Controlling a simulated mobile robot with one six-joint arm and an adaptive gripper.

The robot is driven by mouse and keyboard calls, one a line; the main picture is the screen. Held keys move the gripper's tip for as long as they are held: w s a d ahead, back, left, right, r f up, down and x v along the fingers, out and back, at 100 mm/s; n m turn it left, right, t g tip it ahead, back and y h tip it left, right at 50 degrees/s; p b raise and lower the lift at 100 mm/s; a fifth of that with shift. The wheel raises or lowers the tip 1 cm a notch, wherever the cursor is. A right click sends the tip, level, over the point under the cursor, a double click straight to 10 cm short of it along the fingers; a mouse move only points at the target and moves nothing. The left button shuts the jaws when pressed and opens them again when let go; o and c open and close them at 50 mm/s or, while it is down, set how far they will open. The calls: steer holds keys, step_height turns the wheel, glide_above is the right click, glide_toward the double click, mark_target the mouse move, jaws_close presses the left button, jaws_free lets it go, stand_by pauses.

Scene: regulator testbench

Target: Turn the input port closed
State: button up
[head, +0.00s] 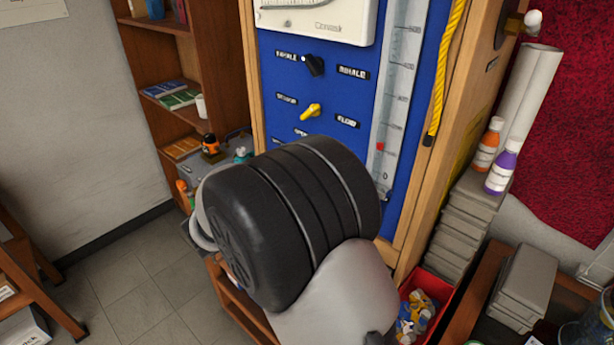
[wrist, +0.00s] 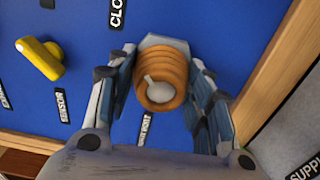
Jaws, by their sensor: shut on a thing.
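In the wrist view, a ribbed orange-brown fitting (wrist: 162,72) with a pale round end and a light hexagonal base stands out from the blue panel (wrist: 215,22). I take it to be the input port. My gripper (wrist: 165,62) has one finger on each side of it and is shut on it. A label starting "CLO" lies above it, and another label, partly covered by a finger, lies below. In the head view my arm hides the fitting and my gripper; the blue panel (head: 275,75) shows above.
A yellow lever (wrist: 40,58) is left of the fitting; it also shows in the head view (head: 311,111). A black knob (head: 314,65) sits above it. A wooden frame edge (wrist: 275,65) borders the panel on the right. A shelf (head: 150,60) stands left.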

steer(key=shift+f, duration=0.15)
steer(key=o, duration=1)
steer(key=shift+o, duration=0.2)
steer(key=v, duration=1.2)
